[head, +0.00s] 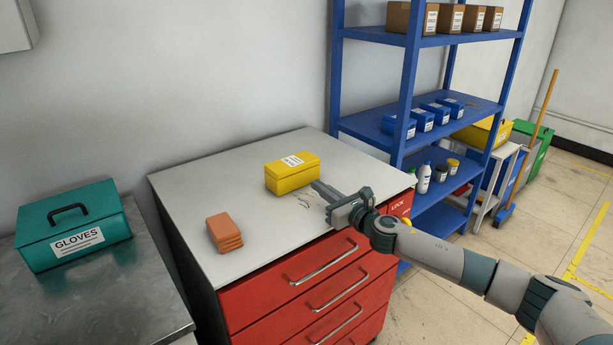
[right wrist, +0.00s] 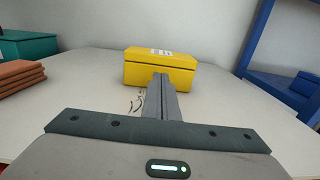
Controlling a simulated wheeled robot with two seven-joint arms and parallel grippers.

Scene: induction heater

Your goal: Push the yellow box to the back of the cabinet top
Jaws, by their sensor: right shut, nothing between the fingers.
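The yellow box (head: 292,176) with a white label stands upright on the pale top of the red cabinet (head: 220,270), near the middle of the top. It also shows in the right wrist view (right wrist: 160,68), straight ahead of the fingers. My right gripper (head: 318,186) is shut and empty, low over the cabinet top, its fingertips at the front side of the box. I cannot tell whether they touch it. Bare cabinet top lies behind the box, up to the wall. My left gripper is not in view.
A stack of orange pieces (head: 225,233) lies at the front left of the cabinet top. A teal gloves box (head: 73,232) stands on a metal table at the left. A blue shelf rack (head: 408,90) stands close to the cabinet's right side.

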